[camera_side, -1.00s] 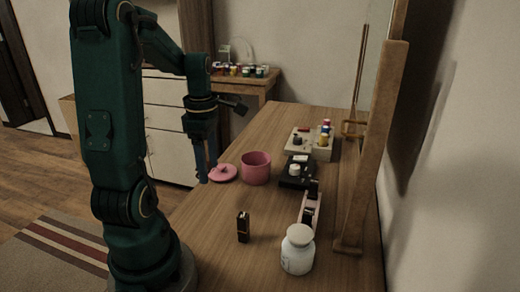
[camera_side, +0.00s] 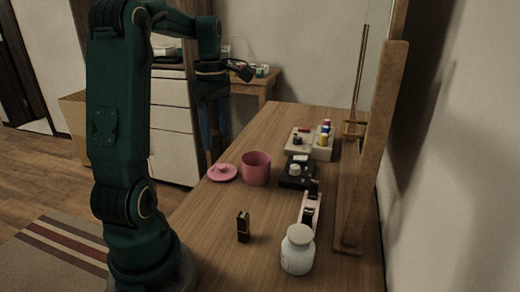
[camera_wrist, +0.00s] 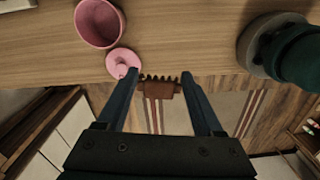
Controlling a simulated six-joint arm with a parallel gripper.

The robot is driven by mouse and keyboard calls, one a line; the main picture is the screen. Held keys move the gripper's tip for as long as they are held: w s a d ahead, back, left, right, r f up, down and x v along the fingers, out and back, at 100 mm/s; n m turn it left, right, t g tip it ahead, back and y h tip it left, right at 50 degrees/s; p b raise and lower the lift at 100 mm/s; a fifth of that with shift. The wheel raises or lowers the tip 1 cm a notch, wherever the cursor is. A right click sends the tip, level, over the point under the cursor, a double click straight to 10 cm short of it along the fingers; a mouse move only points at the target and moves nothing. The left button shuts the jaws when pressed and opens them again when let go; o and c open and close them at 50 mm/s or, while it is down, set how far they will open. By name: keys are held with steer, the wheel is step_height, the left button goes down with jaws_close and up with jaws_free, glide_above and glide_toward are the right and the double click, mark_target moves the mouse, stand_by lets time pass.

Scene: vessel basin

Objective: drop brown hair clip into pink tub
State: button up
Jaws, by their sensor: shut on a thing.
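My gripper (camera_wrist: 160,76) is shut on the brown hair clip (camera_wrist: 159,90), whose dark teeth show between the fingertips in the wrist view. In the side view my gripper (camera_side: 211,158) hangs pointing down, to the left of the pink tub; I cannot make out the clip there. The pink tub (camera_side: 256,169) stands upright and open on the table, and its open mouth also shows at the upper left of the wrist view (camera_wrist: 100,23). Its pink lid (camera_side: 222,173) lies on the table just left of the tub, close to my left fingertip in the wrist view (camera_wrist: 122,63).
Right of the tub on the table (camera_side: 197,225) are a black box (camera_side: 296,172) and a pale organiser (camera_side: 314,145). A dark lighter-like item (camera_side: 243,227), a tape dispenser (camera_side: 310,212) and a white jar (camera_side: 297,250) stand nearer. A wooden frame (camera_side: 371,150) rises along the right edge.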

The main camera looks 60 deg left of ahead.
steer(key=w+a+r+m, duration=0.2)
steer(key=w+r+m, duration=0.2)
steer(key=w, duration=0.3)
steer(key=w+d+f+m, duration=0.1)
steer(key=w+f, duration=0.3)
steer(key=f, duration=0.4)
steer(key=shift+w+d+m, duration=0.3)
steer(key=shift+d+m, duration=0.1)
steer(key=shift+d, duration=0.1)
steer(key=o, duration=1.3)
steer(key=shift+r, duration=2.55)
